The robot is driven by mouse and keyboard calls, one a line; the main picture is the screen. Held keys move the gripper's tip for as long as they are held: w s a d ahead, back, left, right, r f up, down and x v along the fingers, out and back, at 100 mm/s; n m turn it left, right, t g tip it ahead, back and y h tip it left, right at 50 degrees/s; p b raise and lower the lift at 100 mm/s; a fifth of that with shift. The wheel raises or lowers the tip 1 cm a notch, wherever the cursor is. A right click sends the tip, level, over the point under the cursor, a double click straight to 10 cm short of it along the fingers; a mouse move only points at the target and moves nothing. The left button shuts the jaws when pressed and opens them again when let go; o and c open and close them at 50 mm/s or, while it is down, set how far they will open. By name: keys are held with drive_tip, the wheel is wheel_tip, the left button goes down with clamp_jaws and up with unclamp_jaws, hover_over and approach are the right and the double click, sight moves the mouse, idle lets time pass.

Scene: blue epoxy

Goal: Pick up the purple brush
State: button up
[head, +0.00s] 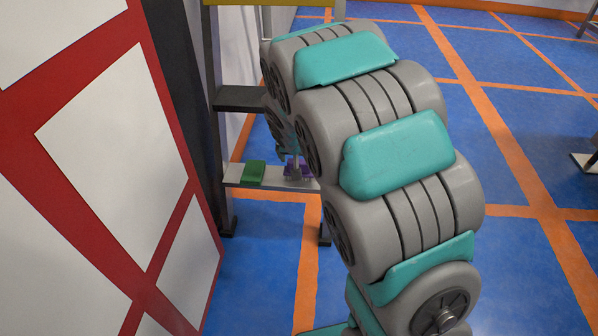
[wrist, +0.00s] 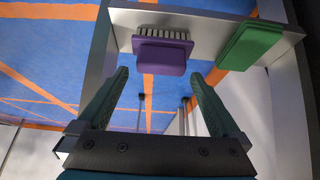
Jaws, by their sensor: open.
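The purple brush (wrist: 160,58) lies on a light shelf (wrist: 207,22), with its pale bristles toward the top of the wrist view. In the head view the brush (head: 305,170) shows only in part behind my arm. My gripper (wrist: 158,85) is open, with its two dark green fingers apart. In the wrist view the brush appears just beyond the fingertips and between their lines. Nothing is between the fingers. In the head view my gripper is mostly hidden by my arm.
A green block-like object (wrist: 250,43) lies on the same shelf beside the brush. Rack posts (head: 215,130) and a dark upper shelf (head: 240,98) stand close to my arm. A red and white panel (head: 110,150) fills the left. Blue floor is open at right.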

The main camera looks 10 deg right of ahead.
sight(306, 172)
drive_tip(key=x, duration=0.4)
drive_tip(key=shift+w+f+b, duration=0.2)
drive_tip(key=shift+b, duration=0.2)
drive_tip(key=c, duration=1.1)
drive_tip(key=shift+r, duration=0.15)
